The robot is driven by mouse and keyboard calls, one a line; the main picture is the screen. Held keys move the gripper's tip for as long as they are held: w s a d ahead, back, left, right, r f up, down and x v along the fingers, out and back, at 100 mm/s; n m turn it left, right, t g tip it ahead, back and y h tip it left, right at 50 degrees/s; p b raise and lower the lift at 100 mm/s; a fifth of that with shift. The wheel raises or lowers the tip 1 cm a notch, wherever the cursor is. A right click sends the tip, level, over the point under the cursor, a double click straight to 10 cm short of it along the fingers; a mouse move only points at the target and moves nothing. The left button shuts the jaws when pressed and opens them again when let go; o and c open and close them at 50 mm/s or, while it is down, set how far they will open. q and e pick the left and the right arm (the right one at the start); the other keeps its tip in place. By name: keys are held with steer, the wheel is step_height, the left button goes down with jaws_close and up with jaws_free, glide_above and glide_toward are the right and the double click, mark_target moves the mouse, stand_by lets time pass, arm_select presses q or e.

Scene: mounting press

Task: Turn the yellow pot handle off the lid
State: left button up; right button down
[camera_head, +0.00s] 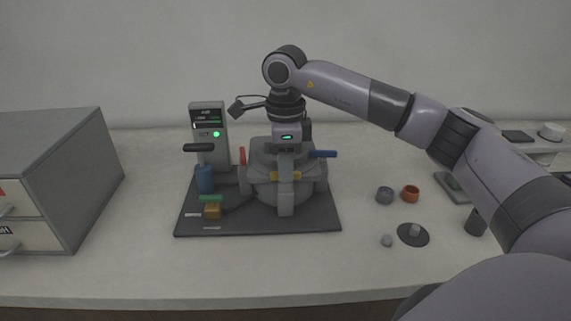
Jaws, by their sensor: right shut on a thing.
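The mounting press (262,187) stands on a dark base plate in the middle of the bench. The yellow pot handle (291,175) shows at the front of the grey pot top, partly hidden behind my gripper. My right gripper (286,207) reaches down from above over the press, fingers pointing down, and is shut on the yellow pot handle. How the lid sits under the gripper is hidden. My left gripper does not show.
A control box (209,136) with a green light stands behind left. A blue handle (322,154) sticks out right, a red one (242,156) left. A blue cylinder (204,179) stands on the plate. A cabinet (75,165) stands left.

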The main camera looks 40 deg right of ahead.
steer(key=shift+r, duration=0.1)
steer(key=c, duration=1.2)
jaws_free()
steer(key=shift+o, duration=0.2)
step_height(320, 180, up, 7)
steer(key=shift+r, duration=0.1)
